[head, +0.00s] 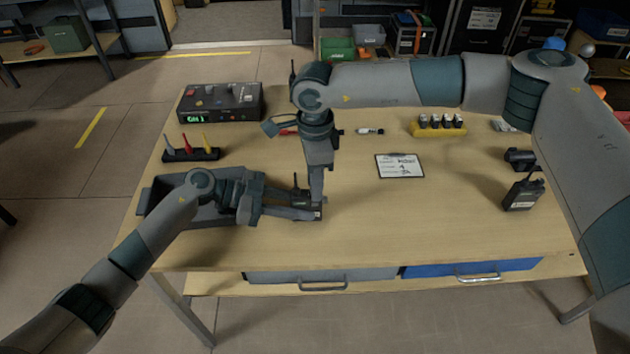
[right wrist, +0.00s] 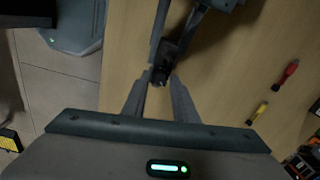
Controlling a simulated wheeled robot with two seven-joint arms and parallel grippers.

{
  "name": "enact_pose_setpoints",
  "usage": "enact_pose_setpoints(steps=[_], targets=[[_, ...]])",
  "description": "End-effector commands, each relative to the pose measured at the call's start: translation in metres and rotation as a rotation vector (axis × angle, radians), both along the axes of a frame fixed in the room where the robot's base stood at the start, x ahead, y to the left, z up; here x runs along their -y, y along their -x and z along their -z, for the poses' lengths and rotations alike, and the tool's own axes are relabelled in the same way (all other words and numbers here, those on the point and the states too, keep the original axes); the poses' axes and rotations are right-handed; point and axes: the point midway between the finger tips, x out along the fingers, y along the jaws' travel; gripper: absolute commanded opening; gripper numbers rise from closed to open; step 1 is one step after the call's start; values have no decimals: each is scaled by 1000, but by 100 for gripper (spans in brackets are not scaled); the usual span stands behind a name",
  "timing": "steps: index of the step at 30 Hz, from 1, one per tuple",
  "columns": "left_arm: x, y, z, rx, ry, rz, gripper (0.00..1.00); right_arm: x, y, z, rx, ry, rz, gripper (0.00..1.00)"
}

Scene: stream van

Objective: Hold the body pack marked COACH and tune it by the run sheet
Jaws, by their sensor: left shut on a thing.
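A small dark body pack (head: 316,212) with a short antenna is near the table's front, left of centre. My left gripper (head: 300,212) is shut on it from the left. My right gripper (head: 316,198) points down over the pack; in the right wrist view its two fingers (right wrist: 160,80) stand apart on either side of a dark end of the pack (right wrist: 161,72). I cannot see contact there. The pack's label is not readable. A clipboard with a white sheet (head: 400,167) lies at the table's middle; its writing is too small to read. Another dark pack with an antenna (head: 523,194) stands at the right.
A dark console with a green display (head: 221,103) is at the back left, near a rack of coloured tools (head: 190,154). A grey tray (head: 150,197) lies under my left arm. A yellow holder (head: 438,130) and a marker (head: 370,131) are behind.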

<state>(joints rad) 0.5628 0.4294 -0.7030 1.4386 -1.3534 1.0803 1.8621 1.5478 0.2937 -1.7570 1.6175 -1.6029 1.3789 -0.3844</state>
Motion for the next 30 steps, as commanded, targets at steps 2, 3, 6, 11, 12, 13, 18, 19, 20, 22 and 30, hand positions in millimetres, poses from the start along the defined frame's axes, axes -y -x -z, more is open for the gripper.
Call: enact_pose_setpoints(steps=[2, 3, 6, 11, 12, 13, 18, 19, 20, 22, 30], targets=[[0, 0, 0, 0, 0, 0, 0, 0, 0, 0, 0, 0, 81, 26], [0, 0, 0, 0, 0, 0, 0, 0, 0, 0, 0, 1, 124, 26], [0, 0, 0, 0, 0, 0, 0, 0, 0, 0, -2, -1, 231, 26], [0, 0, 0, 0, 0, 0, 0, 0, 1, 0, -2, 0, 401, 26], [0, 0, 0, 0, 0, 0, 0, 0, 1, 0, -2, 0, 442, 26], [0, 0, 0, 0, 0, 0, 0, 0, 1, 0, -3, -1, 472, 26], [0, 0, 0, 0, 0, 0, 0, 0, 0, 0, -1, 0, 608, 26], [0, 0, 0, 0, 0, 0, 0, 0, 0, 0, -1, 0, 626, 26], [0, 0, 0, 0, 0, 0, 0, 0, 0, 0, -1, 0, 642, 26], [0, 0, 0, 0, 0, 0, 0, 0, 0, 0, -1, 0, 671, 26], [0, 0, 0, 0, 0, 0, 0, 0, 0, 0, -1, 0, 703, 26]])
